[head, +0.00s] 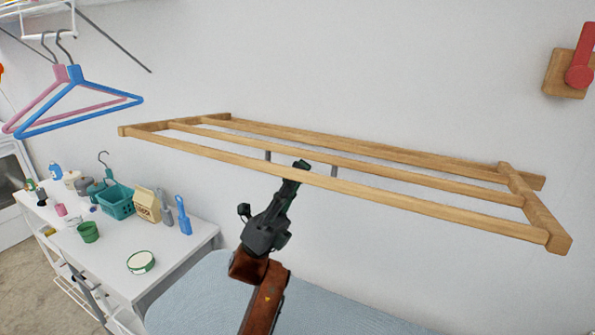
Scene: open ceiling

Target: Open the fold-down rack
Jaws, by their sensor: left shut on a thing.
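The wooden fold-down rack (430,203) stands out from the wall, roughly level, its slats running across the picture. Two grey metal braces show beneath it. My left gripper (297,173) reaches up from below and is shut on the front rail of the rack, near its middle. The gripper's dark fingers overlap the rail, and one tip shows just above it. My right gripper is not in view.
A white table (185,255) at the left holds a teal basket (117,201), bottles and a round tin. Blue and pink hangers (75,103) hang at upper left. A red lever (580,75) on a wooden plate is at upper right. A light-blue surface (205,300) lies below.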

